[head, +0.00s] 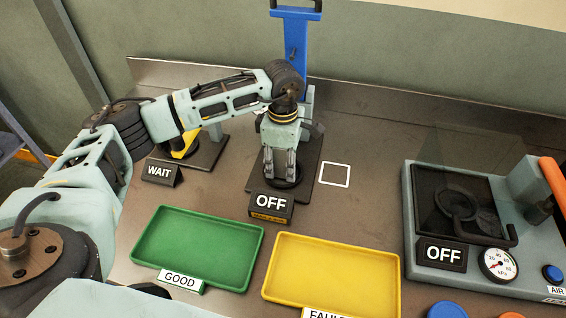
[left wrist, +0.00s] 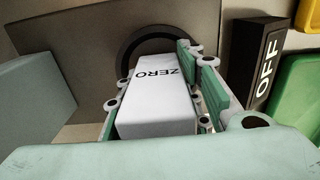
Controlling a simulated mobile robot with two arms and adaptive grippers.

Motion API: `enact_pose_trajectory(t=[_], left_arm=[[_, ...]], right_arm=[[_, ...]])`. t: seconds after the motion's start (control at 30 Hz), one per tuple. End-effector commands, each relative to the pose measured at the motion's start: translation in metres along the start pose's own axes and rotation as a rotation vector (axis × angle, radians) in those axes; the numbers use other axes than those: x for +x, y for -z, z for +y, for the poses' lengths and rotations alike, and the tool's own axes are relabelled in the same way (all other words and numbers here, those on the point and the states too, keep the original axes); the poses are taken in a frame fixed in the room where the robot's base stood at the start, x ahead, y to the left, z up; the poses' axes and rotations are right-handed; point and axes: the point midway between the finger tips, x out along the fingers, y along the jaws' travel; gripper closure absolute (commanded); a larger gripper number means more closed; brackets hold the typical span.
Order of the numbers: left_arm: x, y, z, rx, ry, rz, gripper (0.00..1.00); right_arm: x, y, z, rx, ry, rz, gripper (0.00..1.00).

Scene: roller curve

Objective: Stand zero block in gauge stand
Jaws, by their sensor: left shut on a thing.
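My left gripper (head: 281,168) points down over the dark base of the gauge stand (head: 309,160), behind the OFF sign. In the left wrist view my left gripper (left wrist: 163,110) is shut on the zero block (left wrist: 155,98), a pale grey block marked ZERO between green finger pads. A black ring (left wrist: 128,48) of the stand shows just past the block's far end. I cannot tell whether the block touches it. The fingers mostly hide the block in the head view. My right gripper is not in view.
An OFF sign (head: 271,206) stands close in front of the gripper. A green GOOD tray (head: 160,240) and a yellow FAULT tray (head: 335,270) lie nearer, both empty. A white square outline (head: 335,175) is right of the stand. A WAIT stand (head: 207,152) is left; a gauge machine (head: 412,215) is right.

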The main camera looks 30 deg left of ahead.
Motion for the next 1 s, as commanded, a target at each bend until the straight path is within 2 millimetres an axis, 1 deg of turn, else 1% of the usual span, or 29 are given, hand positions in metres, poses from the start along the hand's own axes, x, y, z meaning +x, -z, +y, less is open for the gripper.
enact_pose_trajectory(t=[0.3, 0.33, 0.53, 0.57, 0.77, 0.87, 1.0], left_arm=[[0.0002, -0.0004, -0.0001, 0.000, 0.000, -0.001, 1.00], [0.0003, -0.0004, -0.0001, 0.000, 0.000, -0.001, 0.63], [0.0006, -0.0003, -0.0003, 0.000, 0.001, 0.000, 0.45], [0.0007, -0.0003, -0.0003, 0.000, 0.001, 0.000, 0.43], [0.0008, -0.0002, -0.0004, 0.000, 0.001, 0.000, 0.43], [0.0021, 0.0002, -0.0010, 0.000, 0.003, 0.001, 0.36], [0.0016, 0.0000, -0.0007, 0.000, 0.002, 0.001, 0.24]], right_arm=[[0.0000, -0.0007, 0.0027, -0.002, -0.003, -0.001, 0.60], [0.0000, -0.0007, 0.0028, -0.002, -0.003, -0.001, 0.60], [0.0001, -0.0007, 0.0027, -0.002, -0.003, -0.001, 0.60], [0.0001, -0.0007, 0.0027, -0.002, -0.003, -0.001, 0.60], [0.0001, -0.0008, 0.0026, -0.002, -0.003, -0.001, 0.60], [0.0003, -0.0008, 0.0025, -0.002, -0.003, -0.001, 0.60], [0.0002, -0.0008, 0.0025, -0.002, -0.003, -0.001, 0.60]])
